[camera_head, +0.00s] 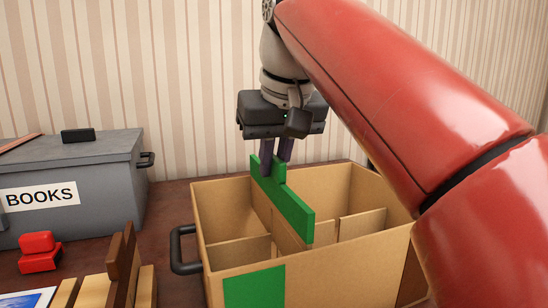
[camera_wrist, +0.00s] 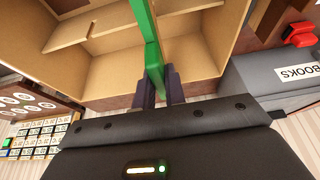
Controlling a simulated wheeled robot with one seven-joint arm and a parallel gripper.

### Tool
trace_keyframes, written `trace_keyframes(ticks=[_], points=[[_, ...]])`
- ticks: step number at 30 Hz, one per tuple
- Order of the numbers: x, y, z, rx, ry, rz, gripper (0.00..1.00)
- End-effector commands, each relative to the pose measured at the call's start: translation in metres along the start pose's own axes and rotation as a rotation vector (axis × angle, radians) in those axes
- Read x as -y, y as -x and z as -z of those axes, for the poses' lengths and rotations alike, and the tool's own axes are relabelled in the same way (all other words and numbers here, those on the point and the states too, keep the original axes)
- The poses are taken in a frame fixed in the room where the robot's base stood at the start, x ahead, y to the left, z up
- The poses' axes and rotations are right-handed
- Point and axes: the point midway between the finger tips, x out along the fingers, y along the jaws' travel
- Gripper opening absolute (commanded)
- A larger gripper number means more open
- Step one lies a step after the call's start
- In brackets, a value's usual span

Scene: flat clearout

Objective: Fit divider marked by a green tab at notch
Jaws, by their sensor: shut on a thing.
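The divider (camera_head: 283,200) is upright, with a green band along its top and a raised green tab at its far end. My gripper (camera_head: 275,155) is shut on this tab from above. The divider's lower part is down between the walls of an open cardboard box (camera_head: 320,271). Whether it sits in a notch or on the box floor is hidden. In the wrist view the green edge (camera_wrist: 150,45) runs away from between my fingers (camera_wrist: 160,87). Low cross panels stand in the box, one left of the divider (camera_head: 240,250) and one right (camera_head: 362,223).
The box has a green patch on its front and a dark handle (camera_head: 182,250) on its left. A grey lidded bin marked BOOKS (camera_head: 75,170) stands left. A red object (camera_head: 39,252) and wooden pieces (camera_head: 125,270) lie in front of it. A striped wall is behind.

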Motion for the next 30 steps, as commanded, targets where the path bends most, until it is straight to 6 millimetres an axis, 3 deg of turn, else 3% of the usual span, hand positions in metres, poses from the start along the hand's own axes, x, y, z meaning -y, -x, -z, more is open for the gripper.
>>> trace_keyframes(ticks=[30], points=[[0.000,-0.025,-0.010,0.000,0.000,0.000,0.00]])
